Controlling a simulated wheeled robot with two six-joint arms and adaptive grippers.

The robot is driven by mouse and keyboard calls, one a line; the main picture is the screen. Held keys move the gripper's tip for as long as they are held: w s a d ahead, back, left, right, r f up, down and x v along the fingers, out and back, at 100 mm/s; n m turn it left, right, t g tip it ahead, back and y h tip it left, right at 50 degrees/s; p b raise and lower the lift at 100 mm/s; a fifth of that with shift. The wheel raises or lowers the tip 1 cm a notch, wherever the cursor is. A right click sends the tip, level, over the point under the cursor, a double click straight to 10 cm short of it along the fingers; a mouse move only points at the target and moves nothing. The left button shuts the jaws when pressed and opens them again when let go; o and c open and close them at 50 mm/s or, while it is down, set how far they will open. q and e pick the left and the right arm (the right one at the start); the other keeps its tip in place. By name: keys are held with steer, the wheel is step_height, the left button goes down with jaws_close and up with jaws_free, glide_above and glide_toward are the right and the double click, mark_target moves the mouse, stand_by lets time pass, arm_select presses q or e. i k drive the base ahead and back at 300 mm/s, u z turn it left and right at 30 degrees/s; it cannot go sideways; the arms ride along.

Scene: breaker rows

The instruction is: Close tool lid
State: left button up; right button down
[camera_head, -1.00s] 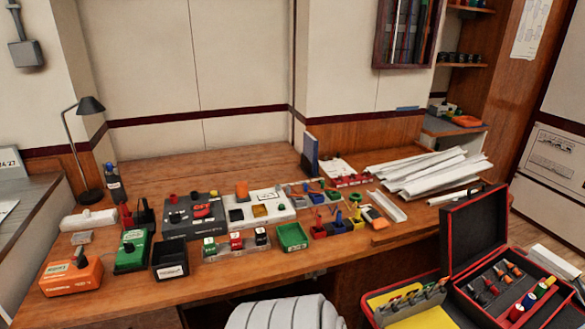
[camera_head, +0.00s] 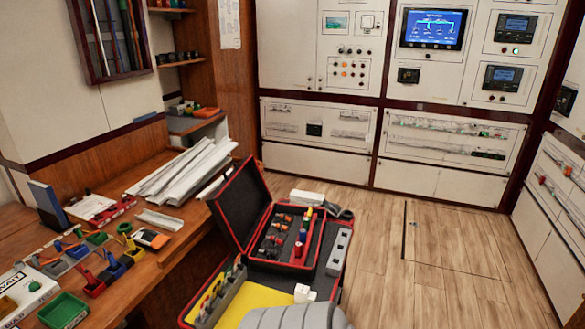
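A black tool case (camera_head: 254,268) with red edging stands open at the lower middle, to the right of the wooden bench. Its lid (camera_head: 238,208) is raised and tilts back to the left, near the bench edge. Inside, a tool tray (camera_head: 283,266) holds several small tools with red, orange and black handles. A yellow panel (camera_head: 250,300) and a row of tools (camera_head: 215,298) show in the front part. The bottom edge of the case is hidden. Neither of my grippers shows in the view.
A grey power strip (camera_head: 339,252) lies beside the tools at right. The wooden floor (camera_head: 450,250) to the right is clear up to the panel wall.

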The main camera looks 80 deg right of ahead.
mark_target(239, 205)
steer(key=z, duration=1.4)
steer(key=i, duration=0.2)
